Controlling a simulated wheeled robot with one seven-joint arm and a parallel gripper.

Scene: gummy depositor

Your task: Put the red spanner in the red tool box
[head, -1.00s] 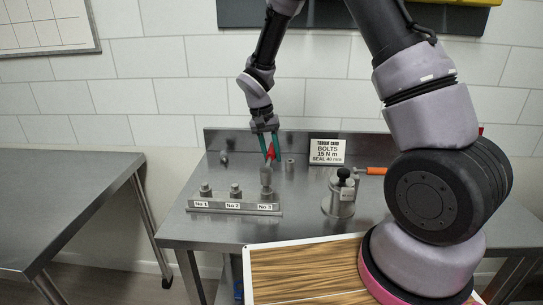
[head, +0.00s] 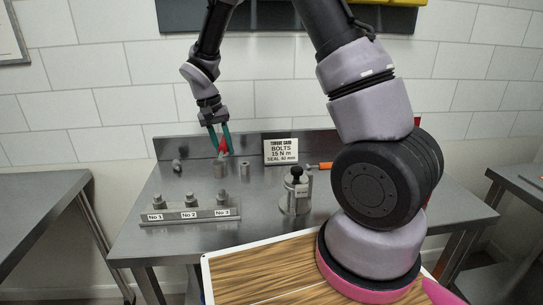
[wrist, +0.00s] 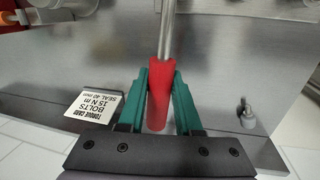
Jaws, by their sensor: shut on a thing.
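The red spanner (head: 223,145) has a red handle and a grey metal shaft, with a grey head at its lower end. My gripper (head: 221,151) is shut on the red handle and holds the spanner above the steel bench, behind bolt No 3. In the wrist view the red handle (wrist: 159,92) sits between the green fingers of my gripper (wrist: 160,80), and the shaft runs out of the top edge. A small red part (head: 417,122) shows behind my arm at the bench's right; I cannot tell whether it is the red tool box.
The bolt stand (head: 190,216) with No 1, No 2 and No 3 is at the bench's front left. A metal canister with a black knob (head: 295,195) stands right of it. The torque card (head: 281,152) and an orange-handled tool (head: 321,166) are behind. Another table (head: 520,183) is at right.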

